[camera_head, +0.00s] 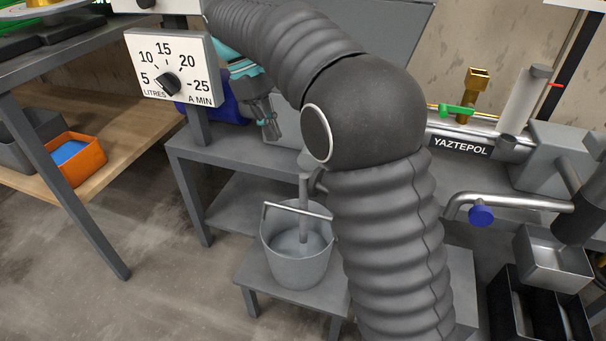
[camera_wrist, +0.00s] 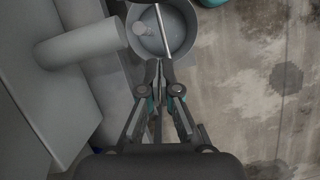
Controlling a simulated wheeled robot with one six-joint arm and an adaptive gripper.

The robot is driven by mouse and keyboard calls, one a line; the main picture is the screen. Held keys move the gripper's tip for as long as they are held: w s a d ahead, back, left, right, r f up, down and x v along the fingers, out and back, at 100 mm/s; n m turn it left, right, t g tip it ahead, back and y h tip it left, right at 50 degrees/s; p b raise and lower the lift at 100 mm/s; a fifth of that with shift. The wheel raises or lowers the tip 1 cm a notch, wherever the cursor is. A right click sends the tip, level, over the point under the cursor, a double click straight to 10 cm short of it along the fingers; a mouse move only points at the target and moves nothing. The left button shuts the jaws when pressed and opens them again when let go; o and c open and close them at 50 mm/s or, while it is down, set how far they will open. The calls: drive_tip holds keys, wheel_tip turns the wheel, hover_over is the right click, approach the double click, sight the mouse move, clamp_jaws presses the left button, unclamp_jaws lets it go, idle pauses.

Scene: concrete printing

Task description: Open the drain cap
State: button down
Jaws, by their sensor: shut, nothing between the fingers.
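No part is plainly recognisable as the drain cap. In the wrist view a thick grey pipe (camera_wrist: 80,43) ends beside the grey bucket (camera_wrist: 183,12); whether its round end is a cap I cannot tell. In the head view the bucket (camera_head: 295,272) stands on a low grey step, with a thin upright pipe (camera_head: 303,205) reaching into it. My gripper (camera_head: 269,128) is beyond and above the bucket, left of my arm. Its fingers are shut and empty. In the wrist view my gripper (camera_wrist: 158,66) points towards the bucket's rim and handle bar (camera_wrist: 163,30). My arm hides the area right of the bucket.
A dial panel (camera_head: 175,68) stands at upper left. A grey table (camera_head: 215,150) is behind the bucket. At right are a pipe with a blue knob (camera_head: 481,215), a green lever (camera_head: 457,111) and a metal box (camera_head: 553,260). The concrete floor at lower left is clear.

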drive_tip(key=s+d+f+b, duration=0.2)
drive_tip(key=s+d+f, duration=0.2)
drive_tip(key=f, duration=0.5)
drive_tip(key=shift+d+f, duration=0.2)
drive_tip(key=shift+d, duration=1)
drive_tip(key=shift+s+d+n+t+h+p, duration=0.15)
drive_tip(key=shift+s+d+n+t+p, duration=0.3)
drive_tip(key=shift+n, duration=0.55)
drive_tip(key=shift+s+d+n+t+h+p, duration=0.2)
drive_tip(key=shift+s+d+n+p, duration=0.25)
drive_tip(key=shift+n, duration=0.55)
drive_tip(key=shift+a+r, duration=0.1)
drive_tip(key=shift+a, duration=0.1)
